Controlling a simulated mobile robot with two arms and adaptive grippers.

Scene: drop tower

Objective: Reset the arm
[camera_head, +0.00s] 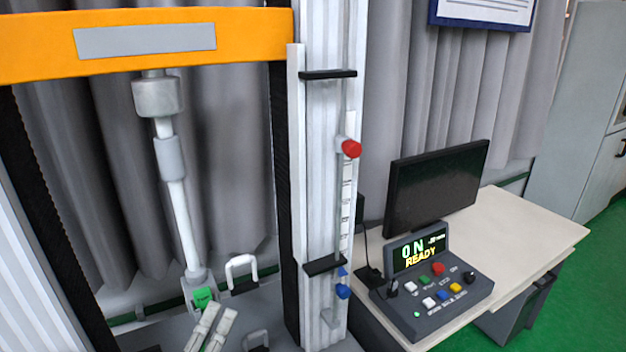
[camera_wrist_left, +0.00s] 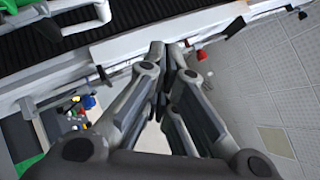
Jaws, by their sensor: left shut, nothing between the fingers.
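The drop tower has an orange crossbeam (camera_head: 230,30) at the top left and a pale upright column (camera_head: 318,170). A grey-white rod (camera_head: 180,215) hangs below the crossbeam, slightly tilted, with a green-marked piece (camera_head: 203,298) near its lower end. A red knob (camera_head: 350,148) sits high on the column and a blue knob (camera_head: 343,291) low on it. My left gripper (camera_head: 219,311) appears at the bottom left, below the rod. In the left wrist view the left gripper (camera_wrist_left: 172,50) has its fingers together, empty, beside the column. My right gripper is not in view.
A control box (camera_head: 435,285) with several coloured buttons and a display reading ON and READY stands on the desk (camera_head: 515,235). A black monitor (camera_head: 437,185) stands behind it. White handles (camera_head: 240,270) are near the tower base. Green floor is clear at the right.

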